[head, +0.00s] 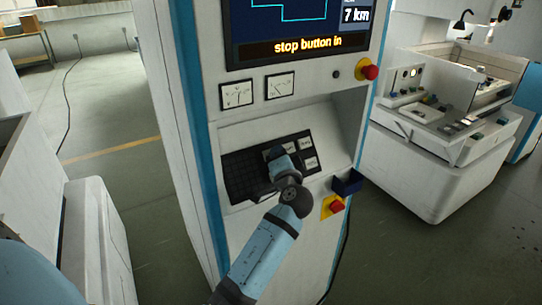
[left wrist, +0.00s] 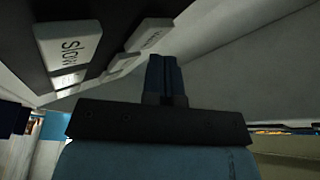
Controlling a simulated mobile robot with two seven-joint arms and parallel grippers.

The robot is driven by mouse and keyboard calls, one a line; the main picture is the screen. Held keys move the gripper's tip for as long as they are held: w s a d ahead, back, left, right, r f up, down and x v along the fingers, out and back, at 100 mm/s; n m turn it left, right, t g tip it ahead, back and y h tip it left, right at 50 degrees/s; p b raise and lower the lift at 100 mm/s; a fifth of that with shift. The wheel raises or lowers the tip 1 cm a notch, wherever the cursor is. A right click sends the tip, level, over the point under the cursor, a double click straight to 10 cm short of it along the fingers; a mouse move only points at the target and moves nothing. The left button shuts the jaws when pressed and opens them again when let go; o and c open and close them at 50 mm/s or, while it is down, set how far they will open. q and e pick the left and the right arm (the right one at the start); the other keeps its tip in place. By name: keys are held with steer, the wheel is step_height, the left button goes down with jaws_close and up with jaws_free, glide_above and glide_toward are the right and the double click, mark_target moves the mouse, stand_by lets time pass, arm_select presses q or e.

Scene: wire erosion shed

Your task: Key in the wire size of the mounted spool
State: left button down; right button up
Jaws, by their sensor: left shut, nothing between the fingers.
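The control cabinet (head: 275,120) stands in the middle of the head view. Its dark keypad panel (head: 240,178) sits on a sloped shelf, with a few white labelled keys (head: 311,162) at its right. My left gripper (head: 276,152) is shut and empty over the keypad, covering part of it. In the left wrist view the shut fingers (left wrist: 165,75) are close to large white keys (left wrist: 70,43); I cannot tell whether they touch. The screen (head: 300,25) reads "7 km" and "stop button in". No mounted spool is recognisable, and my right gripper is out of view.
A red stop button (head: 368,71) is below the screen's right end; another red button on a yellow plate (head: 333,206) is lower down. A dark blue bin (head: 348,182) juts out at the right. Another machine (head: 440,160) stands right; open floor (head: 105,150) lies left.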

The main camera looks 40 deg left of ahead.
arm_select(q)
steer(key=shift+w+a+f, duration=0.15)
steer(key=shift+a+f, duration=0.1)
steer(key=shift+a, duration=0.1)
stand_by(0.7)
steer(key=shift+d+r, duration=0.1)
stand_by(0.4)
steer(key=shift+s+d+r, duration=0.3)
steer(key=shift+d+r, duration=0.05)
steer(key=shift+d, duration=0.15)
steer(key=shift+r, duration=0.1)
